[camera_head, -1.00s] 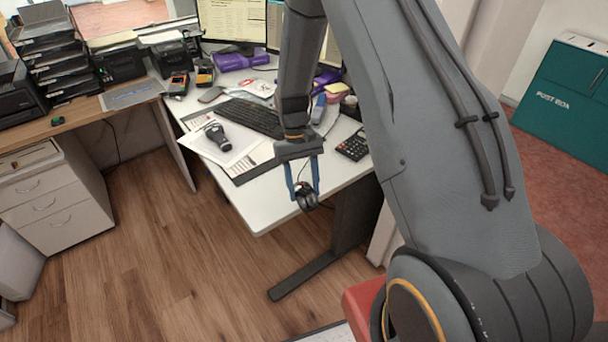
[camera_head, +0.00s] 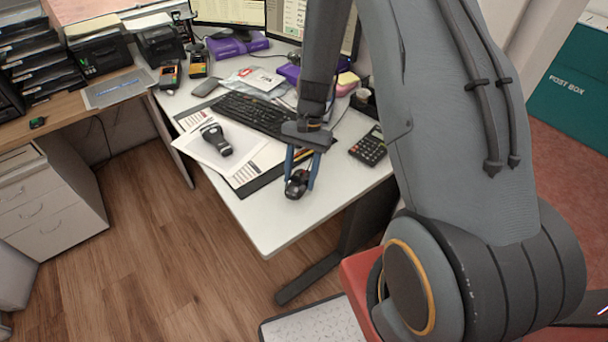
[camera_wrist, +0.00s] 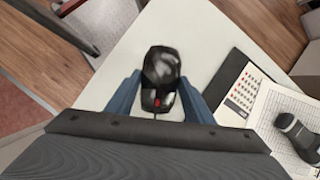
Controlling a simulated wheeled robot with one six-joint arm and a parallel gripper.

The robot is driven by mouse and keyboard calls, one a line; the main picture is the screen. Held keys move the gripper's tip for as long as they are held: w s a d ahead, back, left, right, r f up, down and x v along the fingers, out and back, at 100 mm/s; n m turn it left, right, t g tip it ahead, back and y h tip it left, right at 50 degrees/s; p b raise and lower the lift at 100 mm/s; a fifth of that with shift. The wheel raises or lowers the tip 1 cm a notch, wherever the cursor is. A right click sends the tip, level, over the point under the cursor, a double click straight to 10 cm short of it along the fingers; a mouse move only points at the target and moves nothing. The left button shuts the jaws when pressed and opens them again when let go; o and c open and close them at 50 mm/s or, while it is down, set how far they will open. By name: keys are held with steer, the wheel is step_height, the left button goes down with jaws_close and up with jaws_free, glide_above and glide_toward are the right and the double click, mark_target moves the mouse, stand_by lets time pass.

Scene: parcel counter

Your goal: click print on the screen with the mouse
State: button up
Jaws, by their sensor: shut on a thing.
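My gripper (camera_head: 301,172) is shut on a black computer mouse (camera_head: 297,184), with its blue fingers on either side. The mouse also shows in the wrist view (camera_wrist: 160,78), with a red spot near the gripper. It is over the white desk near its front edge; I cannot tell whether it touches the top. The screen (camera_head: 290,18) at the back of the desk is partly hidden behind my arm. Its content is too small to read. A second screen (camera_head: 232,12) stands to its left.
A black keyboard (camera_head: 255,115), a handheld scanner (camera_head: 216,139) on papers and a calculator (camera_head: 369,147) lie around the gripper. The white desk (camera_head: 285,225) is bare at its front corner. Card terminals (camera_head: 169,75) stand at the back left.

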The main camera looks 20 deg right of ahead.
mark_target(304, 189)
steer(key=m, duration=0.1)
steer(key=s+m, duration=0.1)
steer(key=shift+d+m+t+y, duration=0.2)
steer(key=shift+m+t+y, duration=0.2)
steer(key=m, duration=0.2)
steer(key=m+t, duration=0.1)
steer(key=shift+s+d+f, duration=0.25)
steer(key=shift+d, duration=0.15)
steer(key=shift+f+b, duration=1.05)
steer(key=shift+f, duration=0.25)
steer(key=shift+f, duration=0.1)
steer(key=shift+s+a, duration=0.15)
steer(key=shift+s+a, duration=1.05)
steer(key=shift+s, duration=0.2)
stand_by(0.3)
steer(key=o, duration=1.1)
